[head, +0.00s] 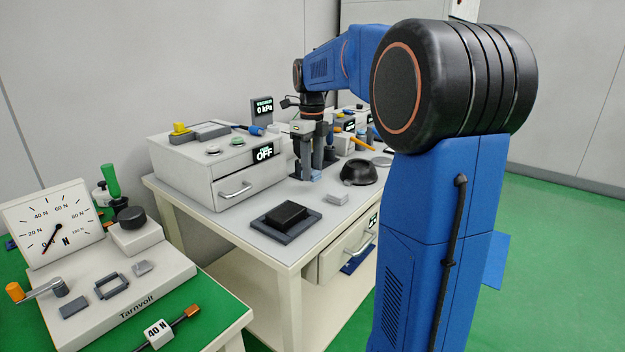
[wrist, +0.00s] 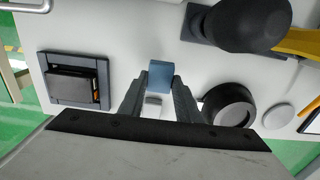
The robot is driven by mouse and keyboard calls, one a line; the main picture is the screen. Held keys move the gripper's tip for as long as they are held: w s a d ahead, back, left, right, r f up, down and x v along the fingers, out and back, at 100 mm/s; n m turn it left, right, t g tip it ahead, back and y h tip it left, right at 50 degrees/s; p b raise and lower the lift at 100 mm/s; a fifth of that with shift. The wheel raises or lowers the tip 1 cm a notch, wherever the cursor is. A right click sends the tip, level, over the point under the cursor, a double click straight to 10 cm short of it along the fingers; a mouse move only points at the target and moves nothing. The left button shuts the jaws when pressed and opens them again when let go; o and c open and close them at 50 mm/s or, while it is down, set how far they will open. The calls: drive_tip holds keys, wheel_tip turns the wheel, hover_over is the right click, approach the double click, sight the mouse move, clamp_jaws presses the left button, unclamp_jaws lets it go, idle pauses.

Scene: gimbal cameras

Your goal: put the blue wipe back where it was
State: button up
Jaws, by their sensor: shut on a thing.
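The blue wipe, a small folded blue-grey block (wrist: 160,75), sits between the fingertips of my gripper (wrist: 159,82) in the wrist view. My gripper is shut on it. In the head view my gripper (head: 307,172) points down low over the white bench top, and only a little blue shows at its fingertips. I cannot tell whether the wipe touches the bench. The spot it came from is not marked in these frames.
A small white block (head: 338,199) and a black round dish (head: 358,173) lie close by. A dark tray (head: 263,225) with a black block is at the front left. A white drawer unit (head: 218,165) stands behind. Bench between is clear.

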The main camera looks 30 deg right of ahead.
drive_tip(key=shift+f, duration=1.85)
drive_tip(key=shift+f, duration=0.1)
drive_tip(key=o, duration=1.1)
wheel_tip(320, 180, up, 12)
drive_tip(key=shift+r, duration=0.15)
